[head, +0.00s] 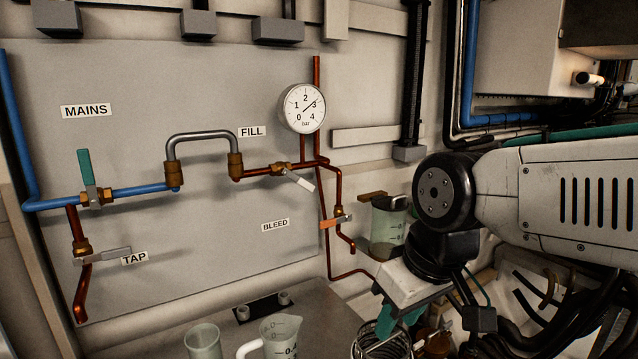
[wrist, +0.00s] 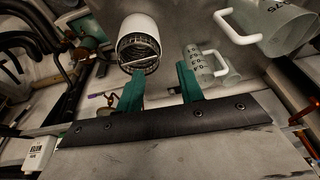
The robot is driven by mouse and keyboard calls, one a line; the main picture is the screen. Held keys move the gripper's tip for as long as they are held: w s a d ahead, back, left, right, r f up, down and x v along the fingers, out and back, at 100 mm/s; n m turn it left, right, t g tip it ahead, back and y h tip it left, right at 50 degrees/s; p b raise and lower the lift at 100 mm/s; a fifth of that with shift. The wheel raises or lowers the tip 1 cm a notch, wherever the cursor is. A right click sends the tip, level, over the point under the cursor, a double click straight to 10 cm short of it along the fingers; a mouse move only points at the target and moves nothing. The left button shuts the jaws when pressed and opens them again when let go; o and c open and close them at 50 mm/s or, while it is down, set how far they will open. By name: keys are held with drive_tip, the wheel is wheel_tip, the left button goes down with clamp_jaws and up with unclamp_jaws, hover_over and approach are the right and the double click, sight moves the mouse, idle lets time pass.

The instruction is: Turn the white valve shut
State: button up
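The white valve handle (head: 300,181) sits on the copper pipe below the FILL label in the head view. It slants down to the right from its brass body, at an angle to the pipe. My gripper (head: 391,326) is low and to the right of it, well apart, pointing down. In the wrist view my gripper (wrist: 160,86) shows two teal fingers spread apart with nothing held between them. The white valve is not recognisable in the wrist view.
An orange-handled bleed valve (head: 336,220) and a wall-mounted jug (head: 388,226) lie between valve and arm. Below are a measuring jug (head: 281,338), a beaker (head: 204,342) and a wire-ended white cylinder (wrist: 138,36).

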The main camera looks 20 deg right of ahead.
drive_tip(key=w+a+r+n+t+y, duration=0.1)
drive_tip(key=w+a+r+n+t, duration=0.15)
drive_tip(key=w, duration=0.65)
drive_tip(key=w+a+r+n+t+y, duration=0.1)
drive_tip(key=w+a+r+n+t, duration=0.2)
drive_tip(key=w, duration=0.5)
drive_tip(key=n+t+h, duration=0.2)
drive_tip(key=t+h, duration=0.2)
drive_tip(key=t, duration=0.3)
approach(307, 186)
drive_tip(key=x, duration=0.4)
drive_tip(key=shift+w+f+g+h, duration=0.1)
drive_tip(key=shift+w+g+h, duration=0.2)
drive_tip(key=shift+w, duration=0.4)
drive_tip(key=x, duration=0.7)
drive_tip(key=shift+a, duration=0.1)
clamp_jaws()
